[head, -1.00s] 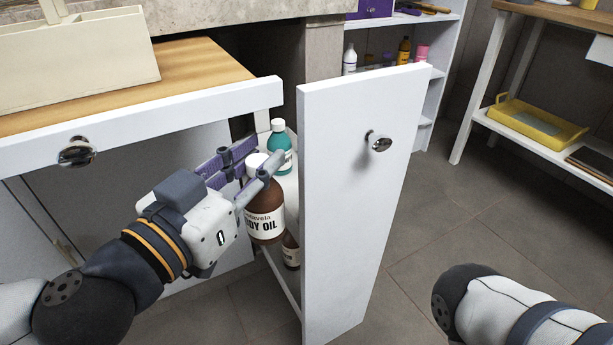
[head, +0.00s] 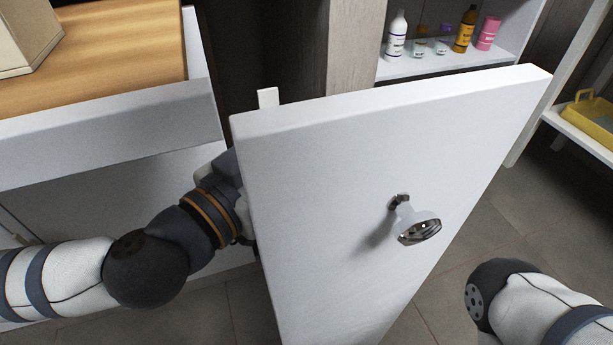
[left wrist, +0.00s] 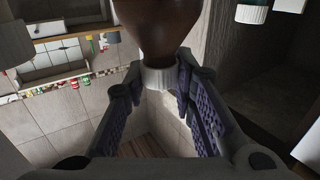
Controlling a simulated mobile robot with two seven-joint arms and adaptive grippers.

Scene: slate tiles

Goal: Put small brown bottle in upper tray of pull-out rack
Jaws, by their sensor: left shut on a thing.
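A brown bottle (left wrist: 155,25) with a white cap (left wrist: 160,80) is between the fingers of my left gripper (left wrist: 160,95), which is shut on it near the cap. In the head view, the pull-out rack (head: 370,180) is out, showing its white front panel with a metal knob (head: 418,228). My left wrist goes behind that panel, so the gripper, the bottle and the trays are hidden there. I cannot tell whether the bottle touches a tray. Of my right arm only a link shows at the lower right; its gripper is out of view.
A wooden-topped drawer (head: 110,110) is left of the rack. A white shelf (head: 440,64) with several bottles stands behind, and a yellow tray (head: 590,118) is at the far right. A white-capped item (left wrist: 252,13) shows in the left wrist view. Floor right of the panel is clear.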

